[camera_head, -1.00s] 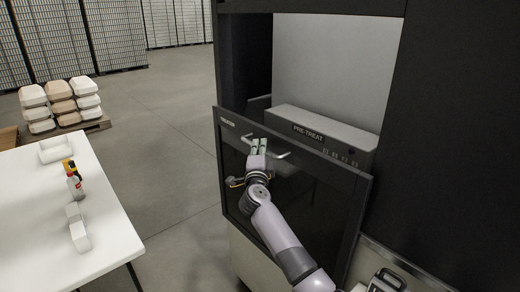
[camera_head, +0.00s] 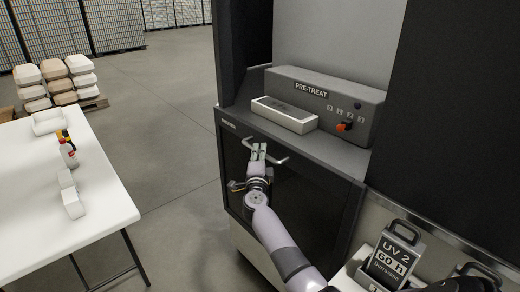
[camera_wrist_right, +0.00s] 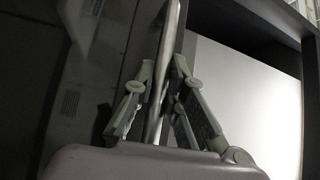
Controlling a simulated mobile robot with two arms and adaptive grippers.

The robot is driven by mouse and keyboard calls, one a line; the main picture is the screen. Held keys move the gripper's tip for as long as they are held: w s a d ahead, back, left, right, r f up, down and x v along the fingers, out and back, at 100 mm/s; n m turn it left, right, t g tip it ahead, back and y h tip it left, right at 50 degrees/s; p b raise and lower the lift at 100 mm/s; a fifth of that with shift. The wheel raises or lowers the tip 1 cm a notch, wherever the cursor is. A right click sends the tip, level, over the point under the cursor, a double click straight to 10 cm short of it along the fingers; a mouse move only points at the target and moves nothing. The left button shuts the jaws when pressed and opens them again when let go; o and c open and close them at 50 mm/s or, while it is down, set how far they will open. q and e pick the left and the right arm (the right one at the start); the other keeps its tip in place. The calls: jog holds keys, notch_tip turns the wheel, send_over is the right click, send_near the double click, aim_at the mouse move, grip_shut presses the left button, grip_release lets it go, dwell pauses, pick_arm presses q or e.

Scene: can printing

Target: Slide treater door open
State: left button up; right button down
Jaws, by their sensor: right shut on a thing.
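The treater door (camera_head: 310,205) is a dark panel on the front of the PRE-TREAT machine. It sits low, with its top edge near the machine's shelf, and the space above it is open. A light bar handle (camera_head: 276,160) runs across its upper part. My right gripper (camera_head: 258,151) is shut on the handle. In the right wrist view, the bar (camera_wrist_right: 166,65) passes between the fingers of the right gripper (camera_wrist_right: 160,95). My left gripper is not in view.
Inside the opening are a white tray (camera_head: 284,114) and a grey PRE-TREAT panel (camera_head: 345,97) with an orange knob (camera_head: 345,126). A white table (camera_head: 75,220) stands at left. Clear floor lies between table and machine.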

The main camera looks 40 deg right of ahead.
jog(key=shift+f, duration=0.3)
jog(key=c, duration=1.6)
grip_release()
jog(key=shift+r, duration=0.1)
jog(key=shift+s+a, duration=0.1)
jog(key=v, duration=1.1)
jog(key=shift+s+a, duration=0.25)
jog(key=shift+s, duration=0.1)
